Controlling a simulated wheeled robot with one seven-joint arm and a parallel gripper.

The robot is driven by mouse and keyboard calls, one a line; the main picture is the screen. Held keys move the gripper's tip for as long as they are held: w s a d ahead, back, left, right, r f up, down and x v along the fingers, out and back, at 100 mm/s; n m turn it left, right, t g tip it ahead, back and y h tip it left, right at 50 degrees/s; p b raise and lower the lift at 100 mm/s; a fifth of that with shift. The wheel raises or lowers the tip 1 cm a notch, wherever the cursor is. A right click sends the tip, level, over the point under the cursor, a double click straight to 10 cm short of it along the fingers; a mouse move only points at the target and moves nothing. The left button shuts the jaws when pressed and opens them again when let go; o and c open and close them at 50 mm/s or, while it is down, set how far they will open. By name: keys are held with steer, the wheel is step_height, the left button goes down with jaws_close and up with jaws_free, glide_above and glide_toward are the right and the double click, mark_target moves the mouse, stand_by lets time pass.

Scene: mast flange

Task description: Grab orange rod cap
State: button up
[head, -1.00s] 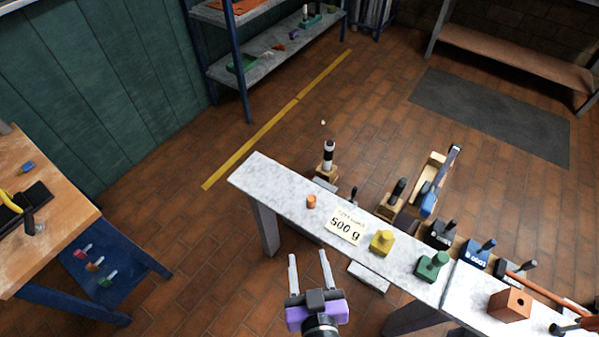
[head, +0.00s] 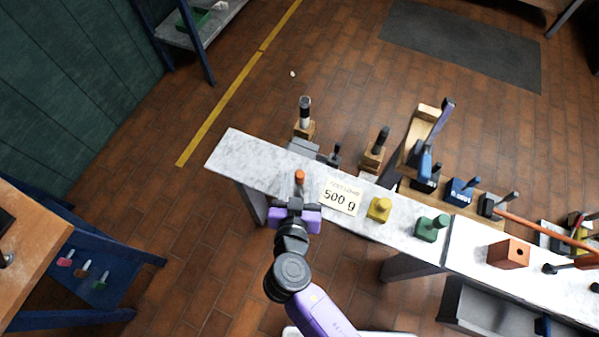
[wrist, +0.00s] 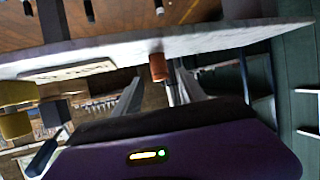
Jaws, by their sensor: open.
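The orange rod cap (head: 300,176) stands upright near the left end of a narrow marble shelf, left of the 500 g card. My purple and black gripper (head: 298,197) is open and level with the shelf's front edge, just in front of the cap. In the wrist view the cap (wrist: 158,67) shows between the tips of the two grey fingers of my gripper (wrist: 160,74). The fingers are apart, one on each side in that picture. I cannot tell whether the tips have reached around the cap.
The 500 g card (head: 341,195), a yellow knobbed block (head: 379,209) and a green one (head: 431,228) stand to the right on the shelf (head: 245,155). Dark-handled tools stand behind it. A wooden bench (head: 35,245) is at left. Floor left of the shelf is clear.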

mark_target(301, 171)
steer(key=shift+p+x, duration=0.35)
steer(key=shift+x, duration=2.7)
steer(key=shift+s+a, duration=0.1)
jaws_close()
